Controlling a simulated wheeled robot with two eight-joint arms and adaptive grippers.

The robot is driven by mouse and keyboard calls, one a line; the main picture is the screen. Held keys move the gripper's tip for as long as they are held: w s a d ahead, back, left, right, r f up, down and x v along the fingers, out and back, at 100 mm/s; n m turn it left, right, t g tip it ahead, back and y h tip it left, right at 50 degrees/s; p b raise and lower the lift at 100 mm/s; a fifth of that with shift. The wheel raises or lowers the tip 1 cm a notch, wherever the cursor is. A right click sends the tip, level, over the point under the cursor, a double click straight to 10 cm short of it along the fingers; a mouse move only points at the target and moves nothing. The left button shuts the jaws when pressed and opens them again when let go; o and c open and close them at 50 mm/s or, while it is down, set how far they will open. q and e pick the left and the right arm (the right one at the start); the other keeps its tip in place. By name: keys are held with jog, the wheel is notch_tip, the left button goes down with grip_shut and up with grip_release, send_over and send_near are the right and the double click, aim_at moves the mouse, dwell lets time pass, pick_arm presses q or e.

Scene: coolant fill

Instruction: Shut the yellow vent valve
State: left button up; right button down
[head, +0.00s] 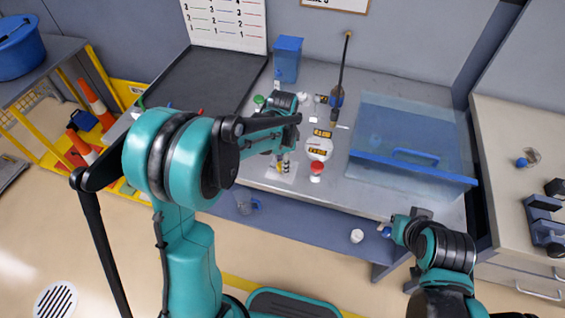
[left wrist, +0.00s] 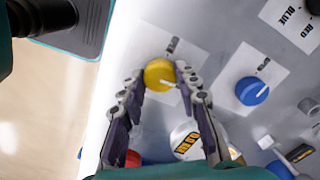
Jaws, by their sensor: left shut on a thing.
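The yellow vent valve (left wrist: 158,73) is a round knob on a white label plate on the grey bench. Its white pointer line points to the lower right in the left wrist view. My left gripper (left wrist: 162,80) is shut on the yellow knob, with one finger on each side of it. In the head view the left gripper (head: 284,164) reaches down to the bench top, and its fingers mostly hide the knob. My right gripper (head: 390,230) is at the bench's front right edge, too small and partly hidden to tell its state.
A blue knob (left wrist: 252,91) stands close to the right on its own plate. A round white gauge (head: 319,148) and a red-topped item (head: 317,168) are near the left gripper. A clear blue bin (head: 415,120) fills the bench's right. A dark tray (head: 205,78) lies back left.

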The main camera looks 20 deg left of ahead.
pick_arm(q)
jog(key=o, duration=1.2)
jog(key=shift+c, duration=0.2)
jog(key=shift+r, duration=0.15)
notch_tip(320, 180, up, 12)
jog(key=s+a+n+t, duration=0.2)
jog(key=s+n+t, duration=0.5)
jog(key=s+n, duration=0.4)
jog(key=s, duration=0.6)
jog(key=shift+a, duration=0.35)
